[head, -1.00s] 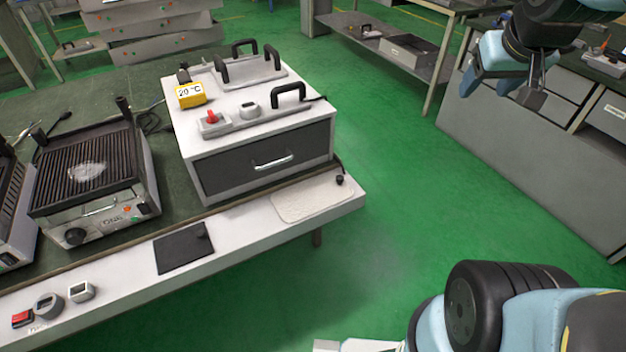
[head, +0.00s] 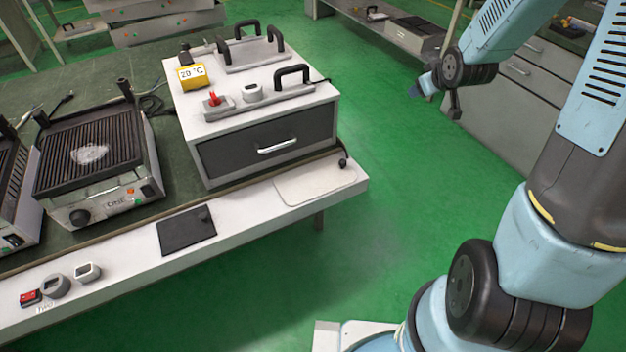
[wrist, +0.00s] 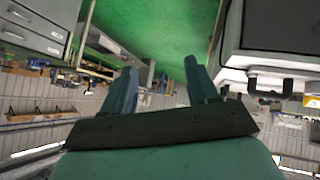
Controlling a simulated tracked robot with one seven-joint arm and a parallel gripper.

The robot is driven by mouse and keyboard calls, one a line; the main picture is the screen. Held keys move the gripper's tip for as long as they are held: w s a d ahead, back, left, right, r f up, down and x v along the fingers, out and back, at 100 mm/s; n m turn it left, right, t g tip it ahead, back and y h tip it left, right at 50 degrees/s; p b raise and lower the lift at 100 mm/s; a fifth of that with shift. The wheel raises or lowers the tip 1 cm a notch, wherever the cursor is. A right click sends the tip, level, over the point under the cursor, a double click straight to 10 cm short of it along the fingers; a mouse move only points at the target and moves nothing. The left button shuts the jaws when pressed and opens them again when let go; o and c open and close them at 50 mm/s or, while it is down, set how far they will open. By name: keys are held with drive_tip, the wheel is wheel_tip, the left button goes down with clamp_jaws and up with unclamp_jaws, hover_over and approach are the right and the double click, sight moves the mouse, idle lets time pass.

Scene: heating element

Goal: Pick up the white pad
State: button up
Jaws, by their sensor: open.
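The white pad (head: 316,183) is a thin pale rectangle lying flat near the right end of the white front ledge of the bench, in front of the drawer box. A small dark knob (head: 343,163) sits by its far right corner. My gripper (head: 416,89) is raised over the green floor, to the right of and well apart from the pad. In the wrist view my gripper (wrist: 160,85) shows two fingers spread apart with nothing between them. I cannot make out the pad in the wrist view.
The white box with a dark drawer (head: 265,148) and black handles stands behind the pad. A dark pad (head: 187,232) lies left of it on the ledge (head: 115,275). A grill (head: 95,160) stands further left. Open green floor (head: 400,200) lies to the right.

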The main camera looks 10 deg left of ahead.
drive_tip(key=w+a+f+n+y, duration=0.1)
drive_tip(key=w+a+f, duration=0.1)
drive_tip(key=f, duration=0.4)
drive_tip(key=w+a+f+n+y, duration=0.1)
drive_tip(key=a+f+y, duration=0.1)
drive_tip(key=f, duration=0.3)
drive_tip(key=m+t+y, duration=0.2)
drive_tip(key=t+y, duration=0.3)
approach(345, 164)
drive_tip(key=x, duration=0.6)
drive_tip(key=shift+w+d+r, duration=0.1)
drive_tip(key=shift+w, duration=0.2)
drive_tip(key=shift+f+x, duration=0.15)
drive_tip(key=shift+x, duration=1.2)
drive_tip(key=shift+f+x, duration=0.1)
drive_tip(key=shift+x, duration=1.2)
drive_tip(key=shift+s, duration=0.1)
clamp_jaws()
